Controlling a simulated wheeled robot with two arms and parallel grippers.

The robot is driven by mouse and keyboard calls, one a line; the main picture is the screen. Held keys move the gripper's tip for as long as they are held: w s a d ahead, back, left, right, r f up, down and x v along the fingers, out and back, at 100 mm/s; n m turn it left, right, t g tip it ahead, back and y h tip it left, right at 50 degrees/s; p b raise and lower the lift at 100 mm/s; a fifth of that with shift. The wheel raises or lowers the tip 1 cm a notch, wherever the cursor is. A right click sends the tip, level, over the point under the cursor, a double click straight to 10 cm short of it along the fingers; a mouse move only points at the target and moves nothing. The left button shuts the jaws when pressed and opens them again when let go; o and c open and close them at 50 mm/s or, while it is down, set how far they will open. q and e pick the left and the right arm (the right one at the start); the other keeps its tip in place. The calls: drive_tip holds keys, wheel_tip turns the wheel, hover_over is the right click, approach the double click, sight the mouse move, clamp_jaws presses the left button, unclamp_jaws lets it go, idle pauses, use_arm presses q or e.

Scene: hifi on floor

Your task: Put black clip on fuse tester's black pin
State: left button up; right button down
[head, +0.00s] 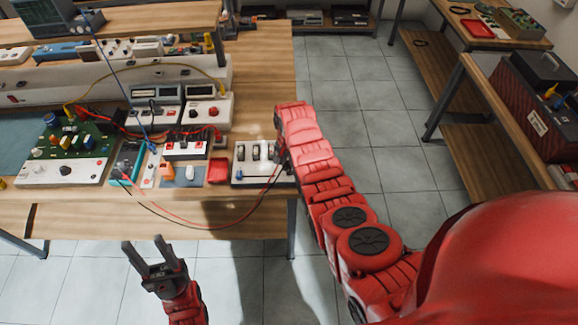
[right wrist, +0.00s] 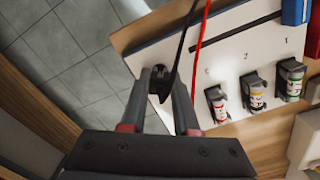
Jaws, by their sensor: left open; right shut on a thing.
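The white panel with several upright fuses, which looks like the fuse tester (head: 238,180), lies at the table's right end. It also shows in the right wrist view (right wrist: 225,62). My right gripper (right wrist: 160,88) is shut on the black clip (right wrist: 160,76) at a corner of this panel. A black wire runs up from the clip. The fingers hide part of the clip, and I cannot make out the black pin or whether the clip touches it. My left gripper (head: 155,250) is open and empty, in front of the table edge.
A red wire (right wrist: 202,38) runs beside the black one over the panel. Both wires loop along the table front from a teal device (head: 127,163). A red block (head: 218,171) and a green circuit board (head: 85,140) lie to the left. Bare wood (head: 220,215) lies in front.

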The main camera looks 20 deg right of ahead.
drive_tip(key=c, duration=0.6)
unclamp_jaws()
drive_tip(key=shift+r+b, duration=0.35)
drive_tip(key=shift+r, duration=0.5)
wheel_tip(320, 180, up, 6)
drive_tip(key=shift+w+r+b, duration=0.1)
drive_tip(key=shift+r+b, duration=0.05)
drive_tip(key=shift+b, duration=0.5)
drive_tip(key=shift+r+p, duration=3.15)
drive_tip(key=shift+r, duration=1.55)
